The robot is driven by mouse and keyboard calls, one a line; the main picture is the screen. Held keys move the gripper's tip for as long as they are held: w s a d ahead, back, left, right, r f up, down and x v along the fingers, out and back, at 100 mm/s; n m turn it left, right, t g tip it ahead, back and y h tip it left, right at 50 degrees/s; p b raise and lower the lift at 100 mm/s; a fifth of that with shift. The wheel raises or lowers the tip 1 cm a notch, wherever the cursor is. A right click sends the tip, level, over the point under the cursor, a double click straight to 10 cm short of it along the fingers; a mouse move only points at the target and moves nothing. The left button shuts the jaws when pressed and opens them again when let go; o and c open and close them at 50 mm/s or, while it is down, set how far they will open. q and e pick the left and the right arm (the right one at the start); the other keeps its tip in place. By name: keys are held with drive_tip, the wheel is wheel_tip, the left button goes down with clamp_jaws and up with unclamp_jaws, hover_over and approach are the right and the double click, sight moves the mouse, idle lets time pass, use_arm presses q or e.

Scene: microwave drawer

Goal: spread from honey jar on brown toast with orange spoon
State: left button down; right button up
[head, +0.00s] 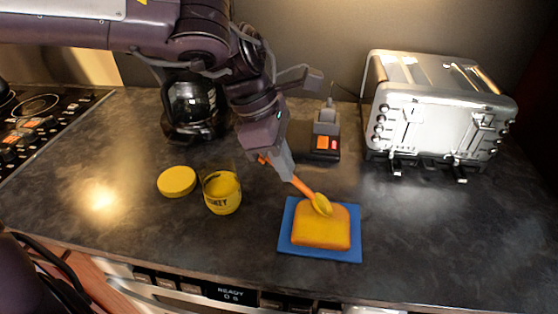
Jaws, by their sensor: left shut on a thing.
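My left gripper (278,163) is shut on the orange spoon (301,186) and holds it tilted, with the spoon's bowl down to the right. The bowl looks yellow and is over the upper part of the toast (321,232); I cannot tell whether it touches. The toast has an orange-yellow top and brown edges and lies on a blue square board (342,255). The honey jar (222,198), open and yellow with dark lettering, stands left of the toast. My right gripper is not in view.
A round yellow lid (177,181) lies left of the jar. A coffee pot (195,105) and a small device with orange-red switches (325,140) stand behind. A silver toaster (435,110) is at the back right. The dark counter (440,240) is clear at the right front.

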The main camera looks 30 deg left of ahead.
use_arm(q)
drive_tip(key=shift+d, duration=0.15)
drive_tip(key=shift+w+d+f+b, duration=0.15)
drive_tip(key=shift+d+b, duration=0.1)
drive_tip(key=shift+d, duration=0.35)
drive_tip(key=shift+w+d+r+b, duration=0.15)
drive_tip(key=shift+d+b, duration=0.1)
drive_tip(key=shift+d, duration=0.35)
drive_tip(key=shift+f, duration=0.1)
drive_tip(key=shift+a, duration=0.2)
drive_tip(key=shift+s+a, duration=0.15)
drive_tip(key=shift+a, duration=0.35)
drive_tip(key=shift+s+a, duration=0.15)
drive_tip(key=shift+a, duration=0.5)
drive_tip(key=shift+a, duration=0.1)
drive_tip(key=shift+s+a+p, duration=0.15)
drive_tip(key=shift+s+a, duration=0.1)
drive_tip(key=shift+a, duration=0.4)
drive_tip(key=shift+s+a+p, duration=0.15)
drive_tip(key=shift+s+a, duration=0.05)
drive_tip(key=shift+a, duration=0.4)
drive_tip(key=shift+d, duration=0.1)
